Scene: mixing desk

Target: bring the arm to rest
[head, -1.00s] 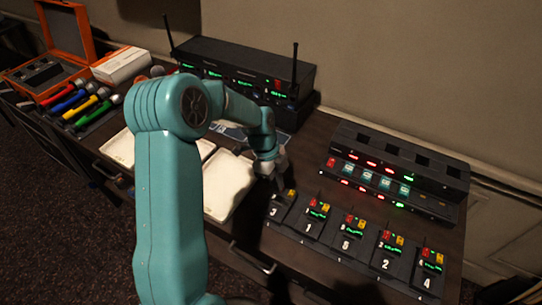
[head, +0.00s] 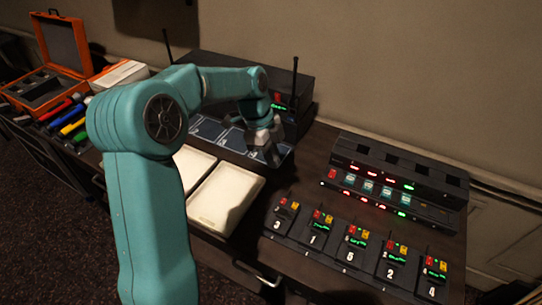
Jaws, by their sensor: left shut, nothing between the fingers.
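My left arm comes in from the lower left and bends over the desk in the head view. Its gripper (head: 271,152) points down, shut and empty, above the right part of a dark blue marked mat (head: 205,128). It is in front of the black rack unit with antennas (head: 303,92). The arm hides most of that unit's front and part of the mat. My right gripper is not in view.
Cream trays (head: 226,197) lie right of my upper arm. Numbered packs (head: 315,232) stand in a row at the front right, before a black charger rack (head: 400,180). Coloured microphones (head: 70,125) and an open orange case (head: 68,50) are at left.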

